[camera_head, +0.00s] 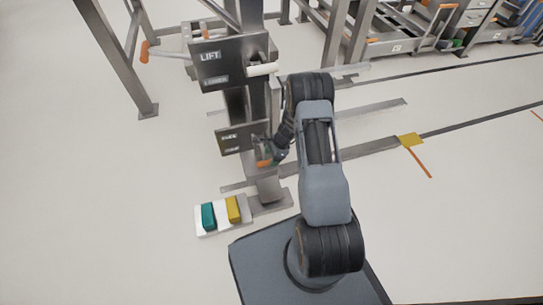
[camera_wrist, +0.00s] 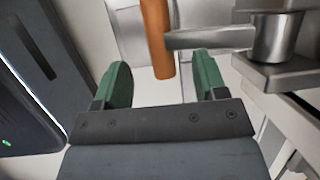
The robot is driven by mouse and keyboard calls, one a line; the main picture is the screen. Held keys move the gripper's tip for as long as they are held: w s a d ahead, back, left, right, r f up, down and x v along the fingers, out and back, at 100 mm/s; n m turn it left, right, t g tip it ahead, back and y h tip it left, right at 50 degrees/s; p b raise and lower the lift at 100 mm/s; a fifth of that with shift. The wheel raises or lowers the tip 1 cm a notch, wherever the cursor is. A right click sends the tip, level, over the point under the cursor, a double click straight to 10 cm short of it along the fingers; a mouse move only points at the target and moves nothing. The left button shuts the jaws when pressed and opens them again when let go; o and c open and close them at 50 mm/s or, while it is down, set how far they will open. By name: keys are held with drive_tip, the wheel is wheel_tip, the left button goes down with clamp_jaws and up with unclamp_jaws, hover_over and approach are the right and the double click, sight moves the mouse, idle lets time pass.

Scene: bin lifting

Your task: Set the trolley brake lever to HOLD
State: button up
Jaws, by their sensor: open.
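The brake lever shows in the wrist view as an orange grip (camera_wrist: 158,40) on a grey metal arm (camera_wrist: 208,39) running right to a round hub (camera_wrist: 276,38). The grip's near end sits between the two green fingertips of my gripper (camera_wrist: 160,80), which is open, with a gap on both sides. In the head view my gripper (camera_head: 278,155) is at the lower dark plate (camera_head: 240,138) on the post, and the orange grip (camera_head: 263,163) is partly hidden by it. The plate's lettering is too small to read, so the lever's setting cannot be told.
Above, a dark plate marked LIFT (camera_head: 228,60) has a white handle (camera_head: 262,69). Teal (camera_head: 208,216) and yellow (camera_head: 233,209) pedals sit on a white base below. Another orange grip (camera_head: 145,52) is at upper left. Metal frame legs stand behind; floor at left is clear.

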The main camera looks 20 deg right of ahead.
drive_tip(key=shift+o, duration=0.8)
drive_tip(key=shift+w, duration=0.2)
drive_tip(key=shift+s, duration=0.1)
drive_tip(key=s+d+r+p, duration=0.2)
drive_tip(key=s+r, duration=0.2)
drive_tip(key=s, duration=0.2)
drive_tip(key=s+d+r+p, duration=0.2)
drive_tip(key=s+r+p, duration=0.1)
drive_tip(key=s, duration=0.4)
drive_tip(key=shift+d+r, duration=0.4)
drive_tip(key=shift+r, duration=0.15)
idle(0.4)
drive_tip(key=p+v, duration=0.5)
drive_tip(key=v, duration=0.8)
drive_tip(key=shift+r, duration=0.4)
drive_tip(key=shift+d, duration=0.1)
